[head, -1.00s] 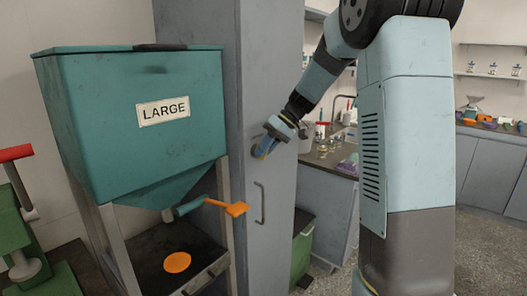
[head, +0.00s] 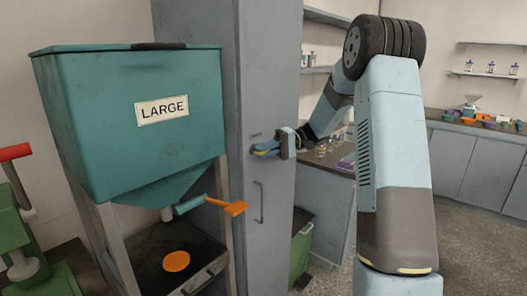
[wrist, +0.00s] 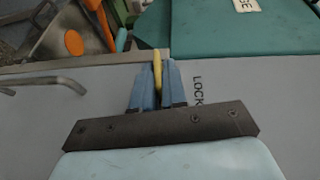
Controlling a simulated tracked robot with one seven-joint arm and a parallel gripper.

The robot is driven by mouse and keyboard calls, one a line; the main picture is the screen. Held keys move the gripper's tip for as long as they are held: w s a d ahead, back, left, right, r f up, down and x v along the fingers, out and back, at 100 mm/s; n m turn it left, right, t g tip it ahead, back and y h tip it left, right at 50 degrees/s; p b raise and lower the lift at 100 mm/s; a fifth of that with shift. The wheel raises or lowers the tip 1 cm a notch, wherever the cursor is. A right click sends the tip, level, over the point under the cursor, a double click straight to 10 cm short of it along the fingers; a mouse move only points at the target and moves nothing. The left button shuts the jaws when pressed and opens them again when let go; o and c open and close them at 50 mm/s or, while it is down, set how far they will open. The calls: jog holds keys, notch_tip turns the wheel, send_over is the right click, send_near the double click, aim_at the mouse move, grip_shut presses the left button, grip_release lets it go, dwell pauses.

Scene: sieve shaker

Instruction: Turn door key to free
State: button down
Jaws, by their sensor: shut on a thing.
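The tall grey cabinet door (head: 272,95) stands in the middle of the head view, with a bar handle (head: 260,203) low on it. My gripper (head: 262,150) is at the door's face, above the handle, its fingers pointing left. In the wrist view my gripper (wrist: 157,72) is shut on a thin yellow key (wrist: 157,60), which lies between the two blue fingers. Printed lettering starting "LOCK" (wrist: 197,88) is on the door beside the fingers. The keyhole is hidden, and I cannot tell how far the key sits in it.
A teal hopper marked LARGE (head: 130,120) stands close on the left. Its orange-ended lever (head: 234,208) juts towards the door. A counter (head: 332,160) with small items is right of the cabinet. Open floor (head: 475,245) lies at the right.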

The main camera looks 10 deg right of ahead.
jog(key=shift+d+f+m+y, duration=0.15)
jog(key=shift+m+y, duration=0.15)
jog(key=shift+y, duration=0.3)
jog(key=shift+g, duration=0.3)
jog(key=c, duration=1.3)
grip_release()
jog(key=shift+o, duration=0.2)
jog(key=v, duration=1.3)
jog(key=shift+d+f, duration=0.3)
jog(key=shift+d, duration=0.05)
jog(key=shift+w, duration=0.1)
